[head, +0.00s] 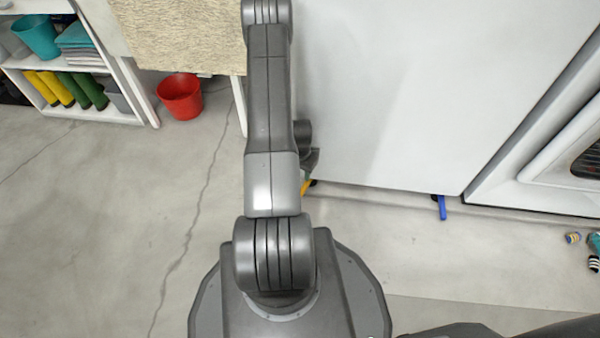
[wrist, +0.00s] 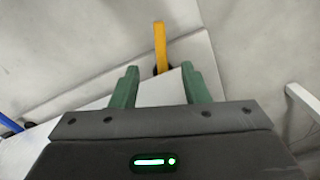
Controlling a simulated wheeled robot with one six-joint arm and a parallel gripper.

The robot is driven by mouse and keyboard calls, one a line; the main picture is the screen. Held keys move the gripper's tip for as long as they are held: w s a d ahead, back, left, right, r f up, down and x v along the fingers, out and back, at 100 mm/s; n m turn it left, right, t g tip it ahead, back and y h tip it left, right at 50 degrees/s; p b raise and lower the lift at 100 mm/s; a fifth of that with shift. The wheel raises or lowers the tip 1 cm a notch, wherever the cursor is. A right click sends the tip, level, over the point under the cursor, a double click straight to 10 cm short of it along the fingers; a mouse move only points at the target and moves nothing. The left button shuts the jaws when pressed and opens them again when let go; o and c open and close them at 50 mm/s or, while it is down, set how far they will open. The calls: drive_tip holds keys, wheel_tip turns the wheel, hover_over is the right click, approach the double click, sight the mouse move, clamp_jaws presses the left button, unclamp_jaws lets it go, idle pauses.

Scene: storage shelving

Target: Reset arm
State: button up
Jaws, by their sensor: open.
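My gripper (wrist: 159,69) shows in the wrist view with its two green fingers apart and nothing held between them. My arm (head: 270,120) reaches up the picture in the head view from its round base, and the fingers cannot be made out there. A yellow strip-like thing (wrist: 160,45) stands out beyond the fingertips in the wrist view, apart from them as far as I can tell. A yellow bit (head: 306,187) also shows beside my arm in the head view, at the foot of the white panel (head: 400,90).
A blue thing (head: 440,207) pokes out under the white panel. A red bucket (head: 180,96) stands on the floor at left, near a white shelf (head: 125,118) with boots and towels. Small striped things (head: 573,238) lie at far right. The left floor is clear.

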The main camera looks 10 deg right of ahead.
sight(306, 186)
wheel_tip(306, 186, down, 14)
drive_tip(key=b, duration=0.5)
drive_tip(key=shift+s+f, duration=0.1)
drive_tip(key=shift+f, duration=0.1)
drive_tip(key=shift+d+r, duration=0.1)
drive_tip(key=shift+r, duration=0.15)
drive_tip(key=shift+s+d+n, duration=0.15)
drive_tip(key=shift+d+n, duration=0.05)
drive_tip(key=shift+n, duration=0.2)
drive_tip(key=shift+a, duration=0.1)
